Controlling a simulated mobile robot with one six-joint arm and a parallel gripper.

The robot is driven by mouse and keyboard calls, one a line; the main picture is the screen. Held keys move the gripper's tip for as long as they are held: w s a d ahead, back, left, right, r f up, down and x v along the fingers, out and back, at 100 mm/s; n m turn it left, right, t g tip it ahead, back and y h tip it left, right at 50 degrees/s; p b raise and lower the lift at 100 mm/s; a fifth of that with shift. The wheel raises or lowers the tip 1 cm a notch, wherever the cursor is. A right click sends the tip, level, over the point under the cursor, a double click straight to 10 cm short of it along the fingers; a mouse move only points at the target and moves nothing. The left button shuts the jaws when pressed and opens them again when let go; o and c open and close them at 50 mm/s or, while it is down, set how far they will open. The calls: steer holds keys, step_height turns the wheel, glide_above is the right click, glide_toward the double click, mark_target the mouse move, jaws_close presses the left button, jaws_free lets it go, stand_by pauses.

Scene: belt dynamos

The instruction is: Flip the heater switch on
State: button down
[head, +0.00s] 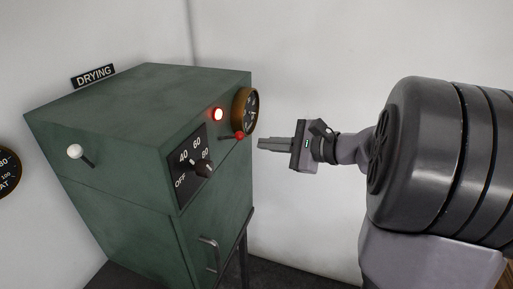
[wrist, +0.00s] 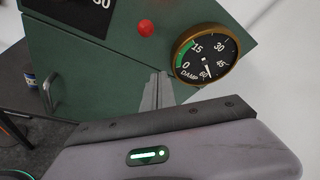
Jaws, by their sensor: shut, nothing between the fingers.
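A green cabinet (head: 110,115) under a DRYING sign carries the controls; none in view is labelled as a heater switch. On its right-hand face a red-balled lever (head: 239,136) sticks out below a lit red lamp (head: 218,114). A white-balled lever (head: 75,151) is on the left-hand face, ball up and to the left. My gripper (head: 260,144) is shut and empty, pointing left, just right of the red ball in the head view. In the wrist view the red ball (wrist: 145,28) lies above my fingertips (wrist: 158,78), with a visible gap; the lever's stem is hidden behind the ball.
A brass-rimmed gauge (head: 245,110) sits beside the red lever, close above my gripper; it also shows in the wrist view (wrist: 203,52). A door handle (head: 209,254) juts out lower down. Pale wall lies behind.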

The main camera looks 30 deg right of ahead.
steer(key=a+v, duration=0.1)
steer(key=v, duration=0.6)
steer(key=shift+s+r, duration=0.25)
steer(key=shift+w+d, duration=0.1)
steer(key=s+a+f+n+g+b, duration=0.2)
steer(key=a+f+n+g+b, duration=0.1)
steer(key=a+f, duration=0.4)
steer(key=s+a+f+n+g+b, duration=0.2)
steer(key=s+a+f+n+b, duration=0.15)
steer(key=a, duration=0.45)
steer(key=s+a+f+n+g+b, duration=0.2)
steer(key=a+f+n+g+b, duration=0.15)
steer(key=a+f, duration=0.35)
steer(key=s+a+f+n+t+h+b, duration=0.1)
steer(key=s+a+f+n+h+b, duration=0.3)
steer(key=s+n, duration=0.3)
steer(key=shift+f, duration=0.9)
